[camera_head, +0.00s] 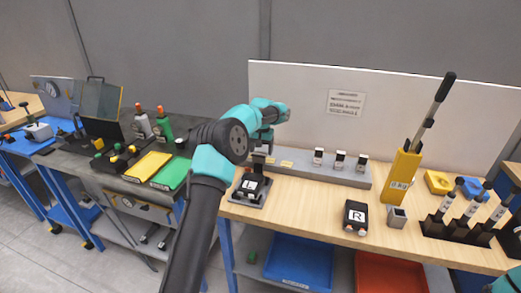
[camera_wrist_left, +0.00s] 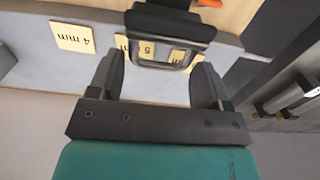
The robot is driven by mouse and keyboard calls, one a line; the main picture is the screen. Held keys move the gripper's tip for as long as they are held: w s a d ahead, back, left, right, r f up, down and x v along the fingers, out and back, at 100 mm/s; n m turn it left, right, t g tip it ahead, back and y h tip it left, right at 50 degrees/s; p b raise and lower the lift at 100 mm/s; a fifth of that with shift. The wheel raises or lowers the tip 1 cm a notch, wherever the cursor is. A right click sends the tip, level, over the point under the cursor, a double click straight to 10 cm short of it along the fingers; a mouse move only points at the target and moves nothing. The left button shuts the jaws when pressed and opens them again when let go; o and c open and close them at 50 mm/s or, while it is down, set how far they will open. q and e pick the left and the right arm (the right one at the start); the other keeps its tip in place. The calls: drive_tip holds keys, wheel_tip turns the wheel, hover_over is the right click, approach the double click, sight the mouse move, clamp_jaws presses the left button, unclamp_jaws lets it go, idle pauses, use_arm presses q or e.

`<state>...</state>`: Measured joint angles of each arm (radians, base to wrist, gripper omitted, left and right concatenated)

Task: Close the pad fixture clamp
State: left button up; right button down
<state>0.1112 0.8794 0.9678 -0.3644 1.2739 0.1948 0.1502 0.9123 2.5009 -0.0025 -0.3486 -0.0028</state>
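The pad fixture (camera_head: 262,201) stands at the left end of the wooden table, with a black pad marked L (camera_head: 250,186) in it. Its clamp seems to stand raised behind the pad, partly hidden by my left gripper (camera_head: 262,148). In the left wrist view a dark loop-shaped part (camera_wrist_left: 170,22), apparently the clamp's handle, lies just ahead of my left gripper (camera_wrist_left: 158,82). The fingers are apart, with a gap between them; contact with the loop cannot be told. My right gripper is out of view; only a teal bit of that arm shows at the lower right.
A grey rail (camera_head: 305,168) with several small blocks runs behind the fixture. A black block marked R (camera_head: 355,216) and a small grey box (camera_head: 396,217) sit right of it. A yellow holder (camera_head: 403,175) with a tall lever stands farther right. Table between the fixture and R block is clear.

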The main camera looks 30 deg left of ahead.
sight(260, 157)
use_arm(q)
drive_tip(key=c, duration=0.6)
drive_tip(key=shift+s+r, duration=0.15)
drive_tip(key=shift+s+d+r+t+y, duration=0.1)
drive_tip(key=shift+s+r+t+y, duration=0.2)
drive_tip(key=shift+t, duration=0.5)
drive_tip(key=shift+s+r+t+y, duration=0.1)
drive_tip(key=shift+s+t, duration=0.25)
drive_tip(key=shift+t, duration=0.45)
drive_tip(key=shift+s+d+r+t+y, duration=0.1)
drive_tip(key=shift+s+r+t, duration=0.2)
drive_tip(key=shift+t, duration=0.5)
drive_tip(key=shift+s+t, duration=0.6)
drive_tip(key=shift+t, duration=0.5)
drive_tip(key=o, duration=0.6)
drive_tip(key=shift+o, duration=0.2)
